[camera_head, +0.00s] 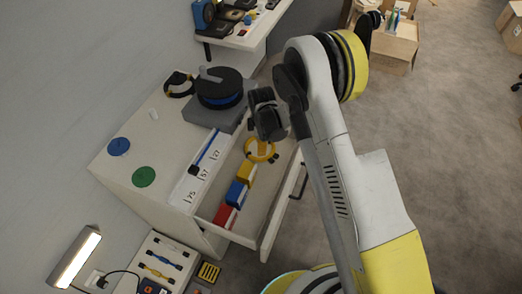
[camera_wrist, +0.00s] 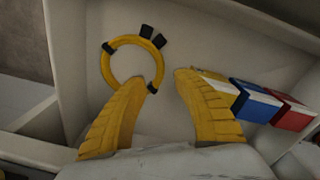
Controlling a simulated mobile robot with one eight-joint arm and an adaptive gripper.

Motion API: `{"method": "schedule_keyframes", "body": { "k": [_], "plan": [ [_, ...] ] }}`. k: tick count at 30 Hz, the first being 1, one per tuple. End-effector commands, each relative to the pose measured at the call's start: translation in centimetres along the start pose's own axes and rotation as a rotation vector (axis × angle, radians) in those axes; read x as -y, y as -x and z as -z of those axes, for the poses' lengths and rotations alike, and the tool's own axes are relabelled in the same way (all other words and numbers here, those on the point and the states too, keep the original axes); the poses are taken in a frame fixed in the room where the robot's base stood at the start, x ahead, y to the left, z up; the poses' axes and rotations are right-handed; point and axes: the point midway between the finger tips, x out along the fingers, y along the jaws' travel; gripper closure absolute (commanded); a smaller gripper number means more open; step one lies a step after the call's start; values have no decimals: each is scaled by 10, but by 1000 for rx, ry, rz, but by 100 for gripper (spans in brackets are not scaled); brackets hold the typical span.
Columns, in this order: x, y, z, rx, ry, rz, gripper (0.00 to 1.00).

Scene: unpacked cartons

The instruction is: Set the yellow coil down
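The yellow coil (camera_wrist: 113,46) is a ring with black bands and two black tabs. It appears to lie flat on the floor of the open drawer (camera_wrist: 195,35). In the head view the coil (camera_head: 273,156) is at the drawer's far end, partly covered by my gripper (camera_head: 262,144). In the wrist view my gripper (camera_wrist: 165,78) has its two yellow fingers apart, with nothing between the tips. The left fingertip is right beside the coil's lower right edge; I cannot tell whether it touches.
Yellow, blue (camera_head: 236,193) and red (camera_head: 224,215) blocks stand in a row in the drawer. Above it, the white cabinet top (camera_head: 150,150) holds a black reel (camera_head: 219,92) and two round discs. The drawer walls are close around my gripper.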

Motion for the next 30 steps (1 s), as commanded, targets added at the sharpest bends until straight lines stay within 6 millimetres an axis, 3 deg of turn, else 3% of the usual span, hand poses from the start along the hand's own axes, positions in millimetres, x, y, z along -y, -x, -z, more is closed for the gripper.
{"method": "schedule_keyframes", "body": {
  "k": [4,13,16,20,23,27,30],
  "plan": [
    [0,23,0,0,0,0,66],
    [-1,34,-1,-1,-9,-3,66],
    [-3,58,-9,-5,-62,-20,66],
    [-4,123,-30,-22,-215,-72,66],
    [4,182,-52,-44,-372,-123,66],
    [28,256,-83,-84,-594,-194,66],
    [54,299,-104,-120,-750,-243,66]
  ]
}}
